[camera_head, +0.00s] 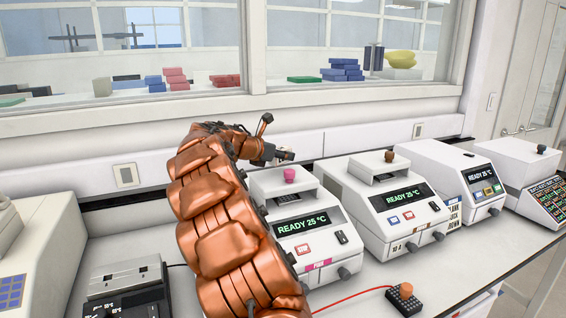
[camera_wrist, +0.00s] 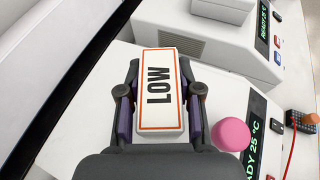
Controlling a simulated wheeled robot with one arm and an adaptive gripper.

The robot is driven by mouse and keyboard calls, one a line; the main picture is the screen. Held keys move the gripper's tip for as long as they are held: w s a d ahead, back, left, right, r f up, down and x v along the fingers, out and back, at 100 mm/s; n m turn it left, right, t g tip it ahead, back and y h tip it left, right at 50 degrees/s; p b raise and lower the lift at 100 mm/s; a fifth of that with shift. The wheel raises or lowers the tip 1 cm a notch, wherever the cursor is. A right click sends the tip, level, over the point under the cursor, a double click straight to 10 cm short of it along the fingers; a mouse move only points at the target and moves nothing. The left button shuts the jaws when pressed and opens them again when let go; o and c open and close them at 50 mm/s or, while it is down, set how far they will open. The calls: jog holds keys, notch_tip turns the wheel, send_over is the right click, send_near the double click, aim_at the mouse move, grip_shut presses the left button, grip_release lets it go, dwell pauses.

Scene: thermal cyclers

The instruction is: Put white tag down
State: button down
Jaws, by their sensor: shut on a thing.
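The tag is above the white top of the thermal cycler with the pink knob (camera_wrist: 231,134). Whether the tag touches that top I cannot tell. In the head view my gripper (camera_head: 284,155) is behind the pink knob (camera_head: 290,174), near the wall; the tag cannot be made out there.
The pink-knob cycler (camera_head: 322,228) reads READY 25 °C. To its right stand a brown-knob cycler (camera_head: 386,205) and more machines (camera_head: 455,180). A small black block with an orange knob (camera_head: 404,299) and red cable lies at the bench front. A window ledge (camera_head: 130,115) runs behind.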

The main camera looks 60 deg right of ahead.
aim_at(283, 163)
jog(key=shift+f, duration=1.35)
jog(key=shift+f, duration=0.1)
jog(key=c, duration=0.8)
grip_release()
jog(key=b+v, duration=0.2)
jog(key=v, duration=1)
